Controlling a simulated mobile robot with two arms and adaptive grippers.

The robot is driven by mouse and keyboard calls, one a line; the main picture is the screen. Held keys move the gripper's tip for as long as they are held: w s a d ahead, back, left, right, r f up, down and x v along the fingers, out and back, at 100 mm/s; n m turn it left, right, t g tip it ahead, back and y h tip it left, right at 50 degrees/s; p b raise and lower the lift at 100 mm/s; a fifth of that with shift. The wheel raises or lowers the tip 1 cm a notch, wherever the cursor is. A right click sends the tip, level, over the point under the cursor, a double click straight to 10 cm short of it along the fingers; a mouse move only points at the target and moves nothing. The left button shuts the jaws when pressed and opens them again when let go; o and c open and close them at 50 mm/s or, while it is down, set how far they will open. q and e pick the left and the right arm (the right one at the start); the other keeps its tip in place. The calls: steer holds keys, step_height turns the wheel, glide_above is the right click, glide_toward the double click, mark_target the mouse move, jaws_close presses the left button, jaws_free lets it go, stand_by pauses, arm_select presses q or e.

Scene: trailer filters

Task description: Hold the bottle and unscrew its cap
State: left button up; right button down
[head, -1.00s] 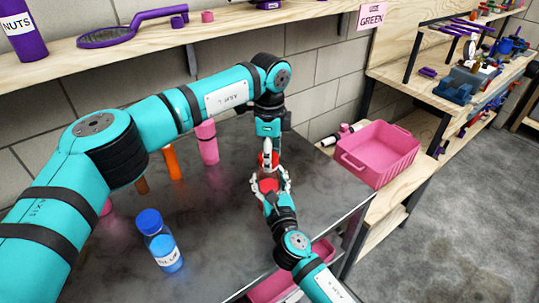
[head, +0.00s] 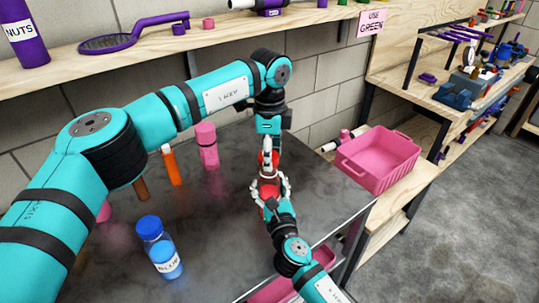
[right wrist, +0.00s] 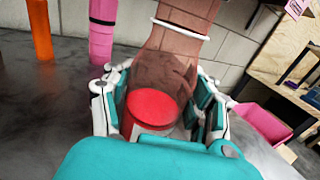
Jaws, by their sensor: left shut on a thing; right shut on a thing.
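The red bottle (head: 269,188) stands upright in the middle of the head view, partly hidden by fingers. In the right wrist view its red content and pale label (right wrist: 150,112) show through a brownish clear shell. My right gripper (head: 270,188) is shut around the bottle's body; its white and teal fingers flank the bottle in the wrist view. My left gripper (head: 267,152) points down from above, shut at the bottle's red top. The cap is mostly covered by those fingers, and I cannot tell whether it is loose. The cap is outside the wrist view.
A blue bottle (head: 161,250), an orange bottle (head: 171,165) and a pink bottle (head: 207,147) stand on the dark table (head: 220,215). A pink crate (head: 378,160) sits on a wooden bench to the right. A wooden shelf (head: 120,65) runs behind my left arm.

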arm_select(q)
steer(key=shift+r, duration=2)
arm_select(e)
steer(key=shift+c, duration=1.5)
jaws_free()
